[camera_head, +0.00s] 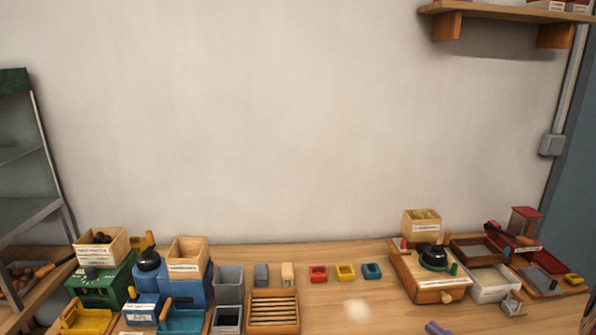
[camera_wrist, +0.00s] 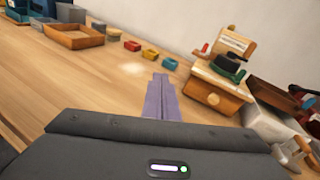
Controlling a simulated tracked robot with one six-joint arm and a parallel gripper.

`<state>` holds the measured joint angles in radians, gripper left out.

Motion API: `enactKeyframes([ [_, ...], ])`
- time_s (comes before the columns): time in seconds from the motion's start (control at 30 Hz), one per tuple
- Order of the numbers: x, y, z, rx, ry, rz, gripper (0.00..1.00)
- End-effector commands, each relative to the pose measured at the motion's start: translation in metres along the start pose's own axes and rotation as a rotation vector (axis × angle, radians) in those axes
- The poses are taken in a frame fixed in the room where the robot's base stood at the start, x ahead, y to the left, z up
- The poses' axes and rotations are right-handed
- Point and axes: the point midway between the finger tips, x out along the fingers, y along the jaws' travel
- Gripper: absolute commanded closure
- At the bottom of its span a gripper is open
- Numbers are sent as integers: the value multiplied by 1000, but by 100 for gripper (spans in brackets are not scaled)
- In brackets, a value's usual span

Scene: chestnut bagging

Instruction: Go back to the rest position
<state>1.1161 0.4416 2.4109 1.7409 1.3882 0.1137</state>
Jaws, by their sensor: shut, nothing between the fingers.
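My gripper (camera_wrist: 161,82) shows in the wrist view as two purple fingers pressed together, with nothing between them. They point out over the bare wooden tabletop. In the head view only a small purple tip of my gripper (camera_head: 437,328) shows at the bottom edge, right of centre. The gripper is apart from the wooden machine with the black and green top (camera_head: 434,258), which stands behind and to the right of it.
The wooden table (camera_head: 340,314) is clear in the middle front. Red, yellow and teal small trays (camera_head: 345,272) line its back. A slatted wooden tray (camera_head: 273,312), grey bins and green and blue machines stand left. A shelf (camera_head: 500,10) hangs above.

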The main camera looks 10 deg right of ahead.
Motion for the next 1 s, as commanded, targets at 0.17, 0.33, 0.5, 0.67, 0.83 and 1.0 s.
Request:
enactKeyframes([
  [0.17,26,65,37,-174,25,246,100],
  [0.33,33,124,60,-349,50,461,100],
  [0.5,29,176,75,-539,75,661,100],
  [0.67,18,217,85,-733,96,833,100],
  [0.83,1,249,91,-953,114,997,100],
  [1.0,-18,270,95,-1190,131,1135,100],
])
